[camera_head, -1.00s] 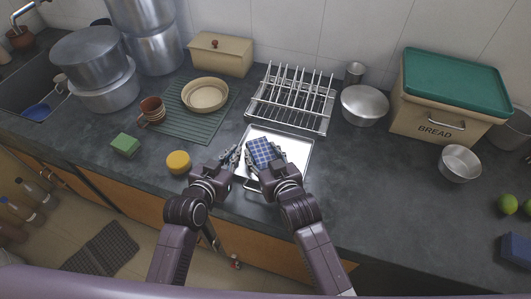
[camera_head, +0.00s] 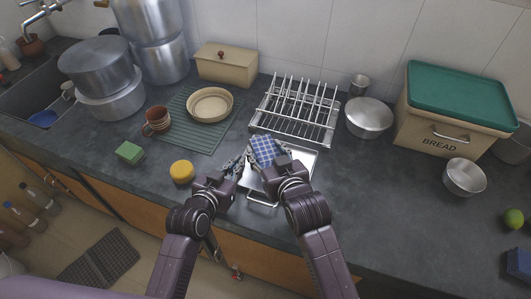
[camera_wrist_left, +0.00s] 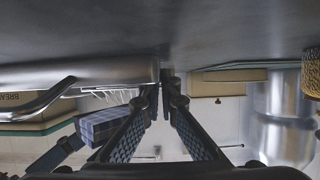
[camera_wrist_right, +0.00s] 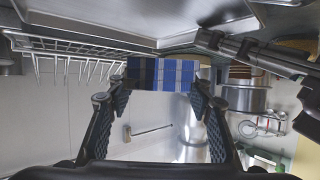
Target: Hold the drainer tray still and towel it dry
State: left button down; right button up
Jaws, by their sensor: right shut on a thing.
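The shiny metal drainer tray (camera_head: 305,160) lies flat on the counter in front of the dish rack, its handle (camera_head: 262,202) toward me. My right gripper (camera_head: 268,160) is shut on a blue checked towel (camera_head: 264,148), over the tray's left part. The towel shows between the right fingers in the right wrist view (camera_wrist_right: 165,74). Whether it touches the tray is unclear. My left gripper (camera_head: 241,166) is at the tray's left edge. Its fingertips look closed together in the left wrist view (camera_wrist_left: 167,80); I cannot tell whether the rim is between them.
The wire dish rack (camera_head: 297,112) stands right behind the tray. A yellow round item (camera_head: 181,172) and a green sponge (camera_head: 130,153) lie to the left. Metal bowls (camera_head: 368,117) and a bread bin (camera_head: 440,125) stand to the right. Counter right of the tray is clear.

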jog(key=shift+r, duration=1.5)
pick_arm(q)
jog(key=c, duration=2.1)
grip_release()
jog(key=shift+s, duration=0.1)
jog(key=v, duration=1.2)
jog(key=shift+d+r, duration=0.1)
